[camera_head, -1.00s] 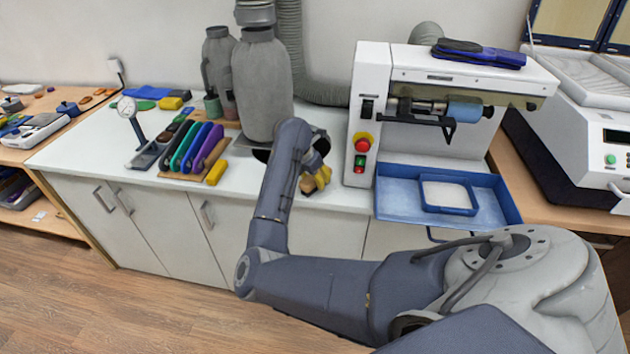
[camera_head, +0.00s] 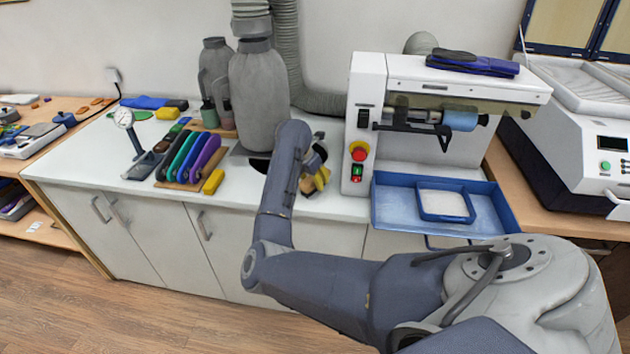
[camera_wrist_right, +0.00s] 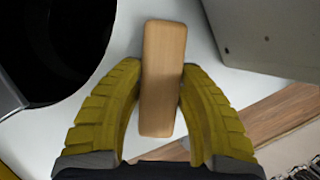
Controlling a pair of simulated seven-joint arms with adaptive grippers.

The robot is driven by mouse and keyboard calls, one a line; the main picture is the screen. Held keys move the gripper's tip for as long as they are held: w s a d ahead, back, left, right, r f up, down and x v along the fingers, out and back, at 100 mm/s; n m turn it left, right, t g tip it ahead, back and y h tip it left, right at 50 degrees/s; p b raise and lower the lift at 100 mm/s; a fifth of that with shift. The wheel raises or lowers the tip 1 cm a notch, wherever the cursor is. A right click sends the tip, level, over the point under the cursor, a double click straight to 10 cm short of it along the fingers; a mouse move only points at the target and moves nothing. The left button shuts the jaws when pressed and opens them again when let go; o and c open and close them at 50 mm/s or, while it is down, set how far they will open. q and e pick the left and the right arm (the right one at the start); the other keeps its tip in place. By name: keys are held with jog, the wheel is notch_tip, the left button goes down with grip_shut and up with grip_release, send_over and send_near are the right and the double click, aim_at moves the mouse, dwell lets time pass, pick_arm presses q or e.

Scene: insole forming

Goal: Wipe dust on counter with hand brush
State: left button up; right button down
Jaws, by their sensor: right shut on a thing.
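My right gripper (camera_head: 316,181) with yellow fingers is low over the white counter (camera_head: 85,160), between the grey canister and the white machine. In the right wrist view my right gripper (camera_wrist_right: 160,105) is shut on the light wooden handle of the hand brush (camera_wrist_right: 162,75). One finger lies along each side of the handle. The bristles are hidden beneath it, so I cannot tell if they touch the counter. In the head view my forearm covers most of the brush. I cannot make out dust. My left gripper is not in view.
The grey canister (camera_head: 258,95) and its hose stand left of my gripper. A dark round opening (camera_wrist_right: 45,45) lies beside it. The white machine (camera_head: 362,135) is close on the right, with a blue tray (camera_head: 395,205) beyond.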

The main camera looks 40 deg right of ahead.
jog(key=shift+r, duration=2.95)
jog(key=shift+r, duration=0.15)
jog(key=shift+r, duration=1.35)
